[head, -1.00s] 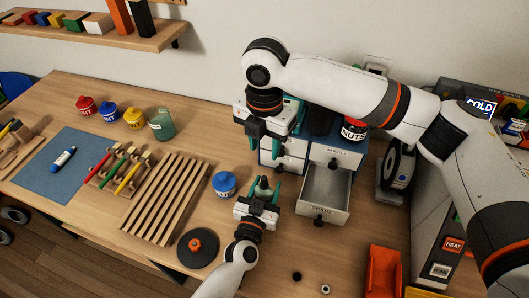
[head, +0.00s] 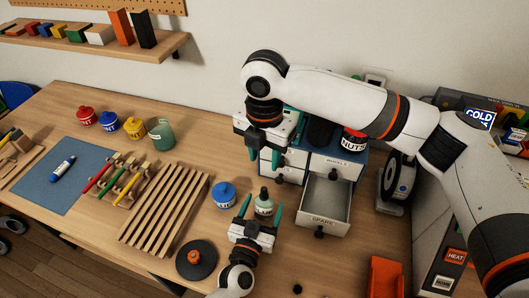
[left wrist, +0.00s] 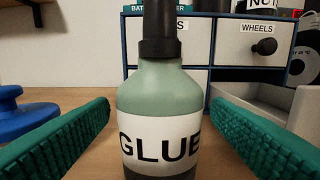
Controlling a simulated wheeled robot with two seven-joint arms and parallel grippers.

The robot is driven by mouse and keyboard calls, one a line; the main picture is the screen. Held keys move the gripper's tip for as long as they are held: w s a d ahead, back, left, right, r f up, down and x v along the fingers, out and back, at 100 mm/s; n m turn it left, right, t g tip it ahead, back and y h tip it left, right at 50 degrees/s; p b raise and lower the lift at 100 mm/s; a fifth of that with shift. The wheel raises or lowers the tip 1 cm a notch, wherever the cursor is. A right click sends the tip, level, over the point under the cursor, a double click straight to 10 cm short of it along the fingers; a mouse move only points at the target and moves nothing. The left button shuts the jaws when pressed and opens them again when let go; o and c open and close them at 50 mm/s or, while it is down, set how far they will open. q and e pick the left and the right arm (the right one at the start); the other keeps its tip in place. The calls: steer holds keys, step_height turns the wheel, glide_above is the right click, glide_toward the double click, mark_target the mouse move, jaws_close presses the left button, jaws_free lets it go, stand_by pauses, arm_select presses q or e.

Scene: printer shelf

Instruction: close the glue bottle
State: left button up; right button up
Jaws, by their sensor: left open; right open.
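The green glue bottle (head: 264,205) stands upright on the table, left of the open drawer. In the left wrist view the bottle (left wrist: 160,100) shows a white GLUE label and a black collar with a narrower black neck above. Its top is cut off there, so I cannot tell whether a cap is on it. My left gripper (head: 261,211) is open, with its teal fingers on either side of the bottle and a gap to each. My right gripper (head: 268,152) is open, above and behind the bottle, in front of the drawer cabinet.
A blue-lidded jar (head: 223,195) stands just left of the bottle. The open drawer (head: 324,203) juts out to the right. A slatted rack (head: 165,210) and a dark round disc (head: 196,261) lie left. A small dark piece (head: 297,289) lies near the front edge.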

arm_select(q)
steer(key=b+v, duration=0.1)
steer(key=v, duration=0.8)
steer(key=shift+r, duration=0.1)
